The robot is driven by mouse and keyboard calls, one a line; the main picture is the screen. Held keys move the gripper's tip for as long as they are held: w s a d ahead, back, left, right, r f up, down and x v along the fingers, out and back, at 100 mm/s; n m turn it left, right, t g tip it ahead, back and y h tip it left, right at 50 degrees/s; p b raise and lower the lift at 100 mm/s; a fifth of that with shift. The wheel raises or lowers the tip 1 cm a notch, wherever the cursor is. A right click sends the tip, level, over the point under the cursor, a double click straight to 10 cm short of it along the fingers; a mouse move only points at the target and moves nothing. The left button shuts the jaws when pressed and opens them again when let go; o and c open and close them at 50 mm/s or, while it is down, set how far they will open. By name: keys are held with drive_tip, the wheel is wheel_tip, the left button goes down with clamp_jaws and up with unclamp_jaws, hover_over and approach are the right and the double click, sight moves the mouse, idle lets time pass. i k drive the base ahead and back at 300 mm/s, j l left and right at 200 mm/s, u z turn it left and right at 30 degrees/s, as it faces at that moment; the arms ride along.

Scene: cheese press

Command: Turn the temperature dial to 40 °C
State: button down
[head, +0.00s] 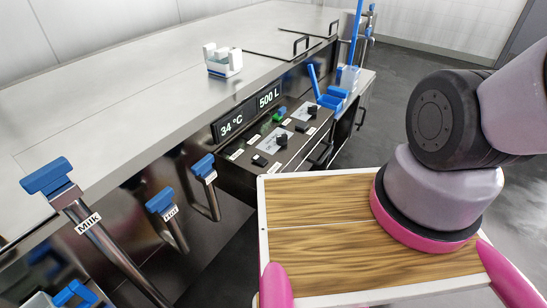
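The control panel (243,152) slopes out from the front of the steel vat. It carries two black dials on pale scale plates, a nearer dial (281,140) and a farther dial (312,111). Their scale marks and labels are too small to read, so I cannot tell which one is the temperature dial. The temperature display (232,125) above the panel reads 34 °C. The volume display (269,97) beside it reads 500 L. My arm runs out of the right side of the picture, and my gripper is not in view.
Blue-handled levers stand at the left, one marked Milk (75,205), with two shorter ones nearer the panel. Green and blue buttons (278,115) sit between the dials. A white and blue holder (222,60) stands on the steel top. Dark floor (415,75) is open at the back right.

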sight(312, 111)
drive_tip(key=i+l+u, duration=0.1)
drive_tip(key=i+l, duration=0.2)
drive_tip(key=l, duration=0.15)
drive_tip(key=i+l, duration=0.3)
drive_tip(key=l, duration=0.15)
drive_tip(key=i+l+u, duration=0.15)
drive_tip(key=i+l, duration=0.15)
drive_tip(key=l, duration=0.15)
